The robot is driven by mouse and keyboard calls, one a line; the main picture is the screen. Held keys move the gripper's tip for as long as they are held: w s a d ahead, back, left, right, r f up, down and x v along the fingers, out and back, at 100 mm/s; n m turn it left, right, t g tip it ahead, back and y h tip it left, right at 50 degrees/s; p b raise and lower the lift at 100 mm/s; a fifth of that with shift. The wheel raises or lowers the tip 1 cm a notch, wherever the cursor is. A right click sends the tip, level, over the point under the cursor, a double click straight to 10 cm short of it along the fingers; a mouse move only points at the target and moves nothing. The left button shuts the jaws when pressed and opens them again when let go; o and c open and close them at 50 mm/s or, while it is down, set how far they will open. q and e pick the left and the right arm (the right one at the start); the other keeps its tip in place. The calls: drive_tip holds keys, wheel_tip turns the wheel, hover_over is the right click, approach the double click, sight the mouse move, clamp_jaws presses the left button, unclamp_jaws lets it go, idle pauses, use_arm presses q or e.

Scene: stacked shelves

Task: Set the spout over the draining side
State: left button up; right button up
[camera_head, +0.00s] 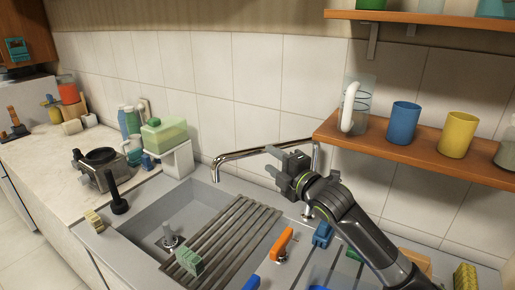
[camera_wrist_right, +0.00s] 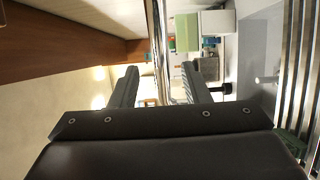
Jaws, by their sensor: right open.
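The chrome spout (camera_head: 248,152) runs left from its upright post behind the sink, its tip above the back of the open basin (camera_head: 185,213). The draining side carries grey slats (camera_head: 232,238) across the sink, right of the open basin. My right gripper (camera_head: 272,161) is open at the spout, near the post end. In the right wrist view the spout (camera_wrist_right: 158,40) passes between the two open fingers of my gripper (camera_wrist_right: 160,80); I cannot tell whether they touch it. The post is partly hidden by my right arm. My left gripper is not in view.
A wooden shelf (camera_head: 417,152) with a glass jug, a blue cup (camera_head: 403,123) and a yellow cup (camera_head: 458,134) overhangs at right. A green sponge (camera_head: 189,261) is on the slats. An orange-handled item (camera_head: 282,243) lies right of them. A white stand (camera_head: 178,161) is behind the basin.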

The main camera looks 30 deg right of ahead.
sight(260, 152)
drive_tip(key=w, duration=0.2)
drive_tip(key=w+p, duration=0.1)
drive_tip(key=w, duration=0.1)
drive_tip(key=w+a, duration=0.1)
drive_tip(key=w, duration=0.2)
clamp_jaws()
idle(0.3)
